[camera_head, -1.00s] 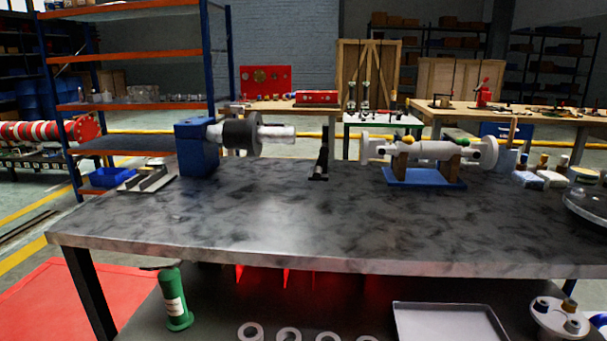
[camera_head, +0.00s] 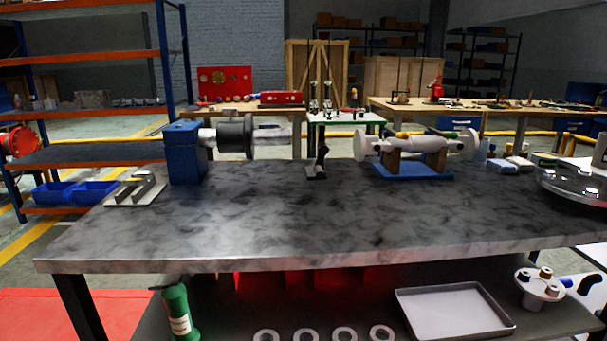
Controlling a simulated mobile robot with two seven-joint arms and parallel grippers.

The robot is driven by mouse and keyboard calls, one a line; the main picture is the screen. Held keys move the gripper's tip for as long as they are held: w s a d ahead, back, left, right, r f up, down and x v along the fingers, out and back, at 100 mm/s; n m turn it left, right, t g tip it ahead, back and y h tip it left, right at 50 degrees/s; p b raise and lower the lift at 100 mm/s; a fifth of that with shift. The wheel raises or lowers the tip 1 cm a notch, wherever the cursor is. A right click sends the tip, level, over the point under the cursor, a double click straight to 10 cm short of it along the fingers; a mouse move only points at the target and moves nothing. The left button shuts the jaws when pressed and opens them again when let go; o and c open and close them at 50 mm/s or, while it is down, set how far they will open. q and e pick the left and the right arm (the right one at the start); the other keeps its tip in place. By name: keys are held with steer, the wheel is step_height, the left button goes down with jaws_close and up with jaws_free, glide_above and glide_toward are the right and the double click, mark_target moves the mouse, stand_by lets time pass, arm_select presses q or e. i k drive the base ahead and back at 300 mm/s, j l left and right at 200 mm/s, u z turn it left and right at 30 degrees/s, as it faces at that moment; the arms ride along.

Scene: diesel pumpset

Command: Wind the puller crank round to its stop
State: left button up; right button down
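A blue block (camera_head: 186,152) stands at the back left of the dark mottled workbench (camera_head: 290,215). A shaft with a dark drum (camera_head: 234,137) and a pale cylinder (camera_head: 271,134) extends right from it. A small black upright piece (camera_head: 320,163) stands on the bench right of the cylinder. A pale cylindrical assembly (camera_head: 418,144) rests on wooden blocks on a blue base (camera_head: 411,170) further right. I cannot tell which part is the puller crank. Neither of my grippers is in view.
The bench's front and middle are clear. A metal holder (camera_head: 136,189) lies at its left end, and a round metal part (camera_head: 578,184) at its right end. Below are a green bottle (camera_head: 178,312), several pale rings (camera_head: 305,335) and a grey tray (camera_head: 455,311). Blue-orange shelving (camera_head: 92,106) stands left.

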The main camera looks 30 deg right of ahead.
mark_target(324, 148)
steer(key=j+z, duration=0.2)
steer(key=z, duration=0.15)
steer(key=j+z, duration=0.2)
steer(key=z, duration=0.2)
steer(key=i, duration=0.05)
